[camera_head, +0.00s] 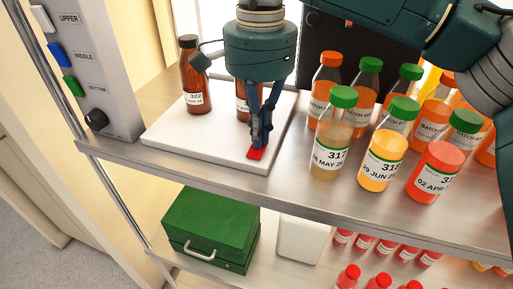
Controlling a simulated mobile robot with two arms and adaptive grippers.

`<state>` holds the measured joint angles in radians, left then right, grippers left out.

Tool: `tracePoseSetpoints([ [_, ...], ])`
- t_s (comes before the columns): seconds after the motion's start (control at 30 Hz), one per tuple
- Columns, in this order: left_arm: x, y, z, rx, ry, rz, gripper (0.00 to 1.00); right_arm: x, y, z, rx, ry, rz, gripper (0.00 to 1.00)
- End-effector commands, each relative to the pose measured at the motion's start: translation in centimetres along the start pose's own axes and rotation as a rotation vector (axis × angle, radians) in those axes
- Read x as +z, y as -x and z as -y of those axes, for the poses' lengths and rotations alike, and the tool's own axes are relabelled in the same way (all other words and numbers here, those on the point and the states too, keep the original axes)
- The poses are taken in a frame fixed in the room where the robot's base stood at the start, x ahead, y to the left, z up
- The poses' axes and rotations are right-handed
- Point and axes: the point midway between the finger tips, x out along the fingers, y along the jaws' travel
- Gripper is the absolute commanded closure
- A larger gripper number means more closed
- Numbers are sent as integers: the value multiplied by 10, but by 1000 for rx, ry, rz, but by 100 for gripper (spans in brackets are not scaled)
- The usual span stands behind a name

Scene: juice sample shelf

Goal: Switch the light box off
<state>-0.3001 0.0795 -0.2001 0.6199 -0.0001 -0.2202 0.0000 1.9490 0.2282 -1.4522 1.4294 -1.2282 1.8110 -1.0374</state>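The light box appears to be the flat white slab (190,139) on the upper shelf. A red rocker-like switch (255,154) sits at its front edge, towards the right. My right gripper (262,140) points down over the slab with its fingers together and nothing visible between them. Its fingertips are right at the red switch; I cannot tell whether they touch it. They hide part of the switch's surroundings. I cannot tell from the slab's white top whether it is lit. My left gripper is not in view.
Two brown bottles stand on the slab, one at the left (194,80) and one partly behind my gripper (243,102). Several juice bottles (333,135) crowd the shelf to the right. A grey control panel (92,70) stands at the left. A green box (210,228) sits below.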

Motion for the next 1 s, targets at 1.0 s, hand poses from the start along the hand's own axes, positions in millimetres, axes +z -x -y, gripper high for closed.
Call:
tracePoseSetpoints([
  [1.0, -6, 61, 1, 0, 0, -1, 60, 0, 69, 0, 5, 1, 1, 100],
])
